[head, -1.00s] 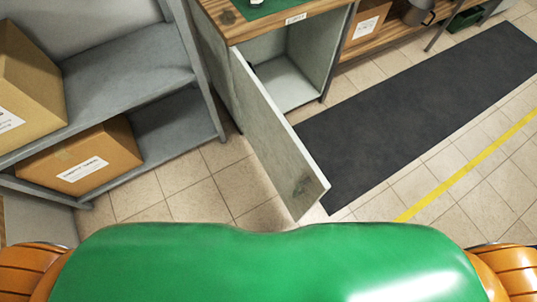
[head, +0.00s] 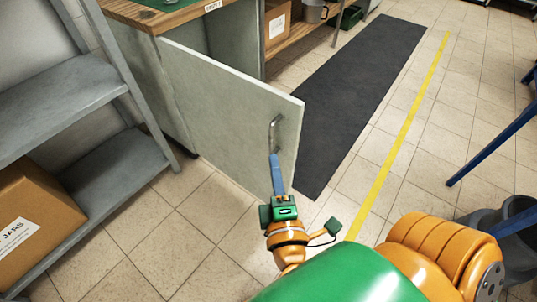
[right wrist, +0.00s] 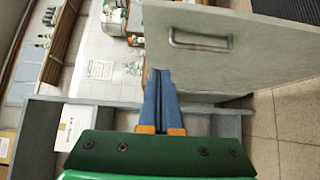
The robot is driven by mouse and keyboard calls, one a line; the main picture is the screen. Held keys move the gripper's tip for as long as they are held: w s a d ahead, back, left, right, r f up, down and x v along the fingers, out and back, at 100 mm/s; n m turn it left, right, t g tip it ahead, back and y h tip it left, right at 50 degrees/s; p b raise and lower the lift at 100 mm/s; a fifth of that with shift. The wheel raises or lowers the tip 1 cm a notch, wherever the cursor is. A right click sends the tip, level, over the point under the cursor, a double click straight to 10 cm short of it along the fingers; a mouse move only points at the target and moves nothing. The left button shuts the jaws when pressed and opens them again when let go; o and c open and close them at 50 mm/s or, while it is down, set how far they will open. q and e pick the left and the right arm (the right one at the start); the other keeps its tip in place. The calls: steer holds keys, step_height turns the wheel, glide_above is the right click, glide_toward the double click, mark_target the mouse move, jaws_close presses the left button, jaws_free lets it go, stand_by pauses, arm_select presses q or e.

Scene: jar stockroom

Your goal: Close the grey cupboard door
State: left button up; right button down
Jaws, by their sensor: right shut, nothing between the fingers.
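The grey cupboard door (head: 228,110) stands open, swung out from the cupboard under the wooden worktop. Its metal bar handle (head: 273,133) is near the free edge. My right gripper (head: 274,158) is shut and empty, its blue fingers at the lower end of the handle in the head view; I cannot tell whether they touch it. In the right wrist view the shut fingers (right wrist: 159,75) point past the door (right wrist: 255,60), apart from the handle (right wrist: 200,42). The cupboard's inside (head: 235,35) is partly hidden behind the door. My left gripper is not in view.
A grey shelf unit (head: 70,90) with a cardboard box (head: 30,215) stands at left. A dark mat (head: 355,90) and a yellow floor line (head: 405,125) lie at right. A grey bin (head: 510,235) is at lower right. Tiled floor near the door is clear.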

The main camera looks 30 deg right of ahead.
mark_target(279, 108)
steer(key=d+p+x, duration=0.1)
steer(key=x, duration=0.3)
steer(key=p+x, duration=0.2)
steer(key=x, duration=0.2)
steer(key=s+d+p+x, duration=0.1)
steer(key=x, duration=0.4)
steer(key=shift+d+r+p, duration=0.2)
steer(key=shift+d+p, duration=0.15)
steer(key=shift+d, duration=0.05)
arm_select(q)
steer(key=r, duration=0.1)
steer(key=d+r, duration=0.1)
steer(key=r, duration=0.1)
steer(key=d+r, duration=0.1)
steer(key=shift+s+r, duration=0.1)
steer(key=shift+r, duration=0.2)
arm_select(e)
steer(key=shift+w+d+f, duration=0.1)
steer(key=shift+d, duration=0.15)
steer(key=shift+d, duration=0.1)
